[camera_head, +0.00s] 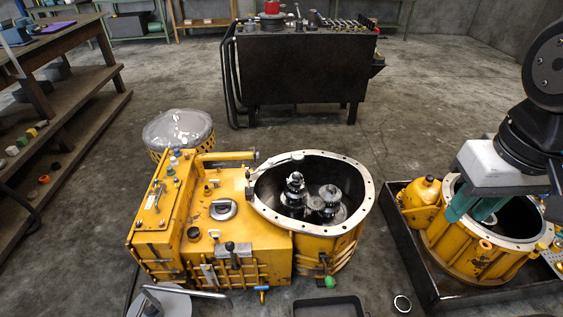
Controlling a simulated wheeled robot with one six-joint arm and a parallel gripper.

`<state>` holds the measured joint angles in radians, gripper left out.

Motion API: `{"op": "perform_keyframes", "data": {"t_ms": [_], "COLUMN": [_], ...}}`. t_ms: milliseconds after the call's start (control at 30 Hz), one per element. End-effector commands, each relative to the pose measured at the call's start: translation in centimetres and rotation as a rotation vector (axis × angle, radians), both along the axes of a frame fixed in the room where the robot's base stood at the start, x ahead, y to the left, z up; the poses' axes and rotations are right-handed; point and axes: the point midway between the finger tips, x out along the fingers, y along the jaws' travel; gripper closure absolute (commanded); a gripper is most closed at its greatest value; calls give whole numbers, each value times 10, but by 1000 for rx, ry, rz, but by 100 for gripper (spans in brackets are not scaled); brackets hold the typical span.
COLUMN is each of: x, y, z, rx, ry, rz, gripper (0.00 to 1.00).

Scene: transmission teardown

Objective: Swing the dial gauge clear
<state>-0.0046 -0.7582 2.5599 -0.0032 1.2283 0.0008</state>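My gripper (474,212), a pale grey body with teal fingers, hangs at the right over the open mouth of a second yellow housing. Its fingers look apart, and I see nothing held between them. The main yellow transmission housing (262,238) stands on its side left of the middle, well away from my gripper. A slim grey arm (277,164) with a small rounded end lies over the far left rim of its round opening. This may be the dial gauge, but no dial face can be made out. Dark metal shafts with gears (296,190) stand inside the opening.
The second yellow housing (470,256) sits in a dark tray (428,285) at the right. A covered yellow basket (178,130) and a dark workbench (300,75) stand behind. Wooden shelving (75,125) is at left.

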Motion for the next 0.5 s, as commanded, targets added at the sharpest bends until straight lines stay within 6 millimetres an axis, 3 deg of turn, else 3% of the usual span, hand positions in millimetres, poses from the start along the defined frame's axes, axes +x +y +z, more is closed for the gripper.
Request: {"op": "perform_keyframes", "data": {"t_ms": [267,500], "x": [18,62], "y": [10,24], "z": [-29,-54], "rx": [-5,-11], "ry": [171,283], "rz": [45,90], "gripper": [57,57]}}
